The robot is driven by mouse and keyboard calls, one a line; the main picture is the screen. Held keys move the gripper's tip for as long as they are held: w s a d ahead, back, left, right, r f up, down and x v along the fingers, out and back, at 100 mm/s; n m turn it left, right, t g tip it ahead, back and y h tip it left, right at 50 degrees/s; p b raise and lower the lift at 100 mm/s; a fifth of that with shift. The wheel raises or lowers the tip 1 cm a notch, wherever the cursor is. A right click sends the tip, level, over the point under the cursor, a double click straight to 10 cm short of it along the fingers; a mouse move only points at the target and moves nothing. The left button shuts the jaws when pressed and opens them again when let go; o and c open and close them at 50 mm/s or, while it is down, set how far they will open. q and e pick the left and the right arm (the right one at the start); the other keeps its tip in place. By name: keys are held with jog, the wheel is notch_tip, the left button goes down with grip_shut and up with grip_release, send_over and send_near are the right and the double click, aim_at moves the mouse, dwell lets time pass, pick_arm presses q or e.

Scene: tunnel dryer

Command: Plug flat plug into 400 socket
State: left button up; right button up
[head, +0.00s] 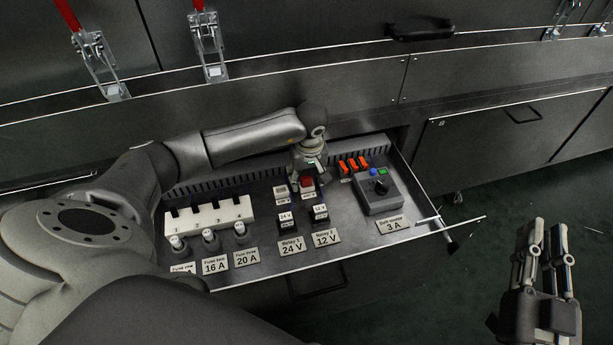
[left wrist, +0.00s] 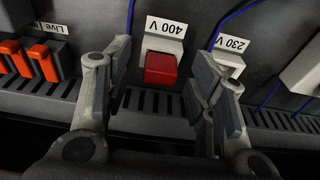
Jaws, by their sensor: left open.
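A red block (left wrist: 161,69) sits at the white 400 V socket (left wrist: 163,46) on the drawer floor. It looks like the flat plug, but I cannot tell how deep it is seated. My left gripper (left wrist: 163,88) is open, with one finger on each side of the red block and a gap on both sides. In the head view the left gripper (head: 308,178) is over the back middle of the drawer, partly hiding the red block. The white 230 V socket (left wrist: 231,64) is just right in the wrist view. My right gripper (head: 546,232) hangs empty, right of the drawer.
Orange switches (head: 354,165) and a grey knob box (head: 379,191) stand at the drawer's right. Two relays stand in front, and a white fuse block (head: 209,219) with several fuses stands at the left. A slotted duct (left wrist: 140,103) runs along the back. Blue cables cross nearby.

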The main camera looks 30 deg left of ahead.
pick_arm(q)
notch_tip(320, 180, up, 12)
jog(key=s+d, duration=0.1)
jog(key=shift+d+f, duration=0.15)
jog(key=shift+f, duration=0.1)
dwell(0.4)
